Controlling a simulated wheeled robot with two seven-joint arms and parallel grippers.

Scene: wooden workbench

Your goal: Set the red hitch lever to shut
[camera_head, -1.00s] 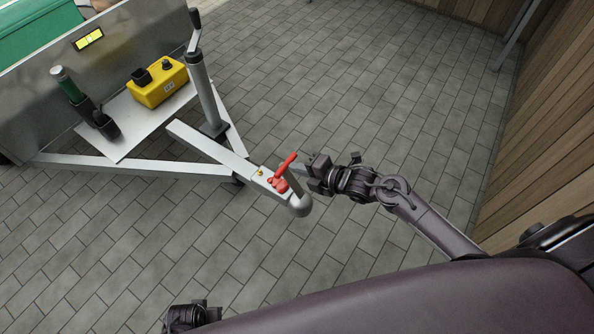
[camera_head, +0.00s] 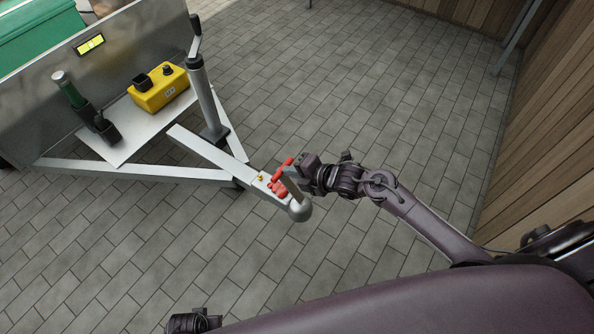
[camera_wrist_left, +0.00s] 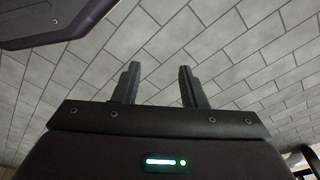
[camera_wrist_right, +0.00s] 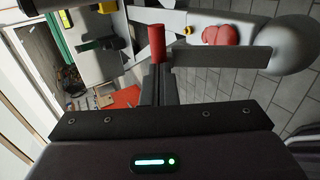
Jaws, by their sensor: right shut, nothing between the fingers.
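The red hitch lever (camera_head: 279,175) sits on the grey trailer coupling (camera_head: 299,211). Its handle slants up from the red base. My right gripper (camera_head: 294,172) is at the handle's upper end, shut with nothing between its fingers. In the right wrist view, the red handle end (camera_wrist_right: 157,46) is just beyond the shut fingertips (camera_wrist_right: 160,68), and the red base (camera_wrist_right: 220,35) is to its right. A flat grey piece partly covers the coupling there. I cannot tell whether handle and fingers touch. My left gripper (camera_wrist_left: 159,75) is open and empty above the paving, far from the lever.
The trailer drawbar (camera_head: 205,150) carries a jockey-wheel post (camera_head: 205,90). A wooden wall (camera_head: 550,120) stands at right. The paving (camera_head: 370,90) between is clear.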

